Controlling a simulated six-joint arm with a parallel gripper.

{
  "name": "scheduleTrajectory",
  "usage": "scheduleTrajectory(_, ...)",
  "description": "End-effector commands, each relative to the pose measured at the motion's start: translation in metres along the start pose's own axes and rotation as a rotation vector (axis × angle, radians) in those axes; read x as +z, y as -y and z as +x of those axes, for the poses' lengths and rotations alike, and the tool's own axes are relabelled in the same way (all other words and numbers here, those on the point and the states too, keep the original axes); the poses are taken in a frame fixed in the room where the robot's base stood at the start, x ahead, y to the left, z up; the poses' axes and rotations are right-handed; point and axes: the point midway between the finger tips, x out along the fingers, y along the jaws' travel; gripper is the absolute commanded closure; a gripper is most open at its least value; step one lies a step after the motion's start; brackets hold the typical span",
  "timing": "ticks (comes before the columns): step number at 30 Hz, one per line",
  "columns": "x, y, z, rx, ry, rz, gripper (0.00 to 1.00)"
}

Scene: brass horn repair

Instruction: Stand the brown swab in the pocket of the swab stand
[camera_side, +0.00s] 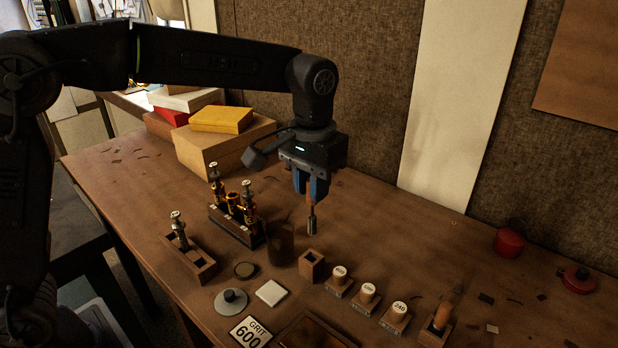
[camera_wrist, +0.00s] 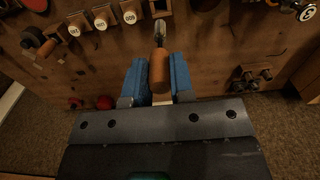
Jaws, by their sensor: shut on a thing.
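My gripper (camera_side: 311,196) has blue fingers and is shut on the brown swab, holding it upright above the bench. The swab's grey lower end (camera_side: 312,224) hangs below the fingers, clear of the bench top. In the wrist view the swab's brown handle (camera_wrist: 159,72) shows between the blue fingers (camera_wrist: 158,82), its grey end pointing to the top of the picture. The small wooden block with a dark square pocket, which looks like the swab stand (camera_side: 312,266), stands on the bench below the swab's tip. It also shows near the top of the wrist view (camera_wrist: 160,9). Its pocket looks empty.
Several labelled round-topped pieces (camera_side: 368,292) on wooden blocks run right of the stand, then a block with a brown-handled tool (camera_side: 443,315). A dark translucent cup (camera_side: 282,245) and a wooden valve rack (camera_side: 237,222) stand left. The bench behind the labelled pieces is mostly clear.

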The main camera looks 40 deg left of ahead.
Motion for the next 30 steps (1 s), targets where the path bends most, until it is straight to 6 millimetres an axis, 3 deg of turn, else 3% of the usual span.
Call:
scheduleTrajectory(11, 0.000, 0.001, 0.005, 0.000, 0.000, 0.000, 1.00)
scheduleTrajectory(30, -0.001, 0.001, 0.047, 0.000, -0.001, 0.000, 1.00)
